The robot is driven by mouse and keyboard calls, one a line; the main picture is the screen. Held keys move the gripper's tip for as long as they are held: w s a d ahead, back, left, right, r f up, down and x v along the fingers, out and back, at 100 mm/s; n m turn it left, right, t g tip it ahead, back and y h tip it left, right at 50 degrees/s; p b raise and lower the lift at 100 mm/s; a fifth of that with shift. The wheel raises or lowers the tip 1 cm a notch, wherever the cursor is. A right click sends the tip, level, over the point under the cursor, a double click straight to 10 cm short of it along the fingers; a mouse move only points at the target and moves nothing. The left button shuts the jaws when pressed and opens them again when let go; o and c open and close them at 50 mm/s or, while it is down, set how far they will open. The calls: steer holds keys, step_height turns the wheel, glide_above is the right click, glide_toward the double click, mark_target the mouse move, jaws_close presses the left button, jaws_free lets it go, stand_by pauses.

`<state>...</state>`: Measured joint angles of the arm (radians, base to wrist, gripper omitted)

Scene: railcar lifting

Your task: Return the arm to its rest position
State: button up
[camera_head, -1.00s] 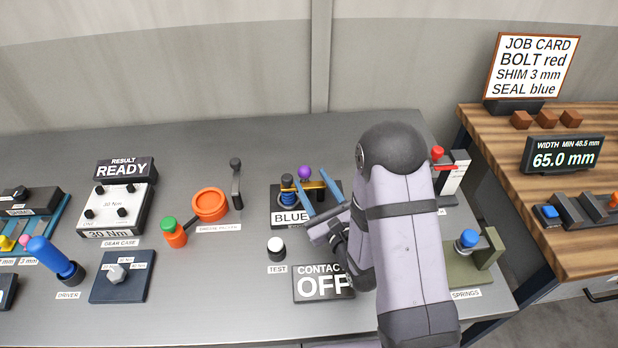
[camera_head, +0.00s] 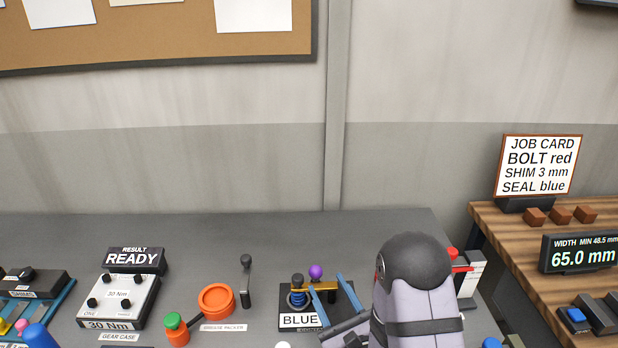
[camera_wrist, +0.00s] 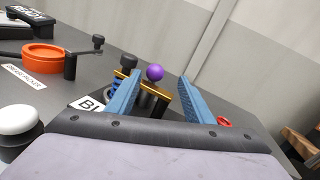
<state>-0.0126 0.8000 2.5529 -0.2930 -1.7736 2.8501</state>
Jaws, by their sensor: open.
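My gripper (camera_wrist: 158,102) has two blue fingers spread wide apart, with nothing held between them in the wrist view. In the head view my gripper (camera_head: 328,296) is by the fixture labelled BLUE (camera_head: 298,320), at the lower middle of the bench. The fixture has a blue coil spring (camera_head: 297,298) with a dark knob, a yellow bar (camera_head: 322,287) and a purple ball (camera_head: 316,271). In the wrist view the purple ball (camera_wrist: 155,73) and yellow bar (camera_wrist: 148,87) show beyond and between the fingers. Whether a finger touches the fixture cannot be told.
An orange ring (camera_head: 216,299), a dark lever (camera_head: 246,280) and a green-capped orange bottle (camera_head: 175,328) stand left of the fixture. A READY box (camera_head: 134,260) is farther left. The back of the bench is clear.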

steer(key=w+d+r+n+g+h+p, duration=0.1)
steer(key=d+r+n+g+h+p, duration=0.35)
steer(key=n, duration=0.75)
steer(key=s+d+r+n+g+p, duration=0.1)
steer(key=s+r+n+g+p, duration=0.1)
steer(key=s+n, duration=0.4)
steer(key=s+d+r+n+g+p, duration=0.1)
steer(key=s+r+n+g+p, duration=0.2)
steer(key=s, duration=0.7)
steer(key=s+d+r+n+g+p, duration=0.1)
steer(key=s+r+n+g+p, duration=0.2)
steer(key=s+n+g+p, duration=0.3)
steer(key=s+n+g, duration=0.1)
steer(key=s+n, duration=0.1)
steer(key=n, duration=0.1)
steer(key=shift+g+h, duration=0.35)
